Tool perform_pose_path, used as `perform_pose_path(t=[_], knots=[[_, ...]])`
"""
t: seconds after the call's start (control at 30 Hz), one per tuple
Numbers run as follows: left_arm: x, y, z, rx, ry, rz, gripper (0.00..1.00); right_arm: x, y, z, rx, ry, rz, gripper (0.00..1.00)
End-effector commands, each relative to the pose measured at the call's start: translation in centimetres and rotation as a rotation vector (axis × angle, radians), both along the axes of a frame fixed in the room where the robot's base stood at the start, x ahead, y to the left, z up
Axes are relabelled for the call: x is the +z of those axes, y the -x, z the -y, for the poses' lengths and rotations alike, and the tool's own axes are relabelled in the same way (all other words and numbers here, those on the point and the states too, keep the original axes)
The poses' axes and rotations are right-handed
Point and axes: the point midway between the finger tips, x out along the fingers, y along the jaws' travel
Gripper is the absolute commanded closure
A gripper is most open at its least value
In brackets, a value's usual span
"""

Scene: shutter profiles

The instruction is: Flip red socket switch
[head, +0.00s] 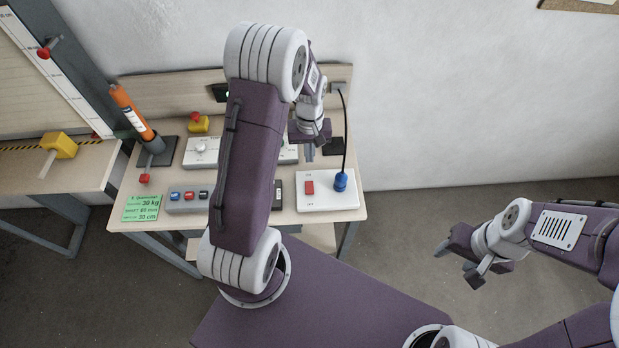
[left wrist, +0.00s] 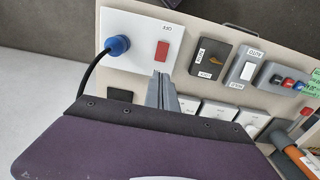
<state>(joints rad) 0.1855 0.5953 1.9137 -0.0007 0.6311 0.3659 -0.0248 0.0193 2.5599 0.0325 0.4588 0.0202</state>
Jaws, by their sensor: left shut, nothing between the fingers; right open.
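The red switch (head: 309,188) sits on a white socket plate (head: 335,204) at the right end of the bench. In the left wrist view the red switch (left wrist: 162,51) is on the white plate (left wrist: 140,29), with OFF-style lettering beside it. A blue plug (head: 341,181) with a black cable is in the same plate; it also shows in the left wrist view (left wrist: 117,45). My left gripper (head: 310,153) is shut and empty, behind the plate and apart from the switch; its fingers (left wrist: 161,90) show just below the switch in the wrist view. My right gripper (head: 458,266) is open and empty, away from the bench.
A black rotary switch box (left wrist: 211,59), a grey rocker box (left wrist: 245,69) and a button box (head: 188,196) line the bench front. An orange cylinder (head: 131,113), a yellow emergency stop (head: 198,123) and a green label (head: 142,207) are at the left. Floor right of the bench is clear.

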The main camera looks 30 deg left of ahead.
Motion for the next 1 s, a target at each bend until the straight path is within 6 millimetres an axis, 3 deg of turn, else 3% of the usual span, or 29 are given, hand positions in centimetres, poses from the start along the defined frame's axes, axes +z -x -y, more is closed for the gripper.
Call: perform_pose_path(t=[0.6, 0.8, 1.0], knots=[[-11.6, 0.2, 0.0, -0.001, 0.0, -0.004, 1.0, 3.2, 0.0, 0.0, 0.0, 0.0, 0.0, 0.48], [-13.4, 0.0, 0.0, -0.001, 0.0, 0.0, 1.0, 3.6, 0.0, 0.0, 0.0, 0.0, 0.0, 0.48], [-13.6, 0.0, 0.0, -0.001, 0.0, 0.0, 1.0, 3.6, 0.0, 0.0, 0.0, 0.0, 0.0, 0.48]])
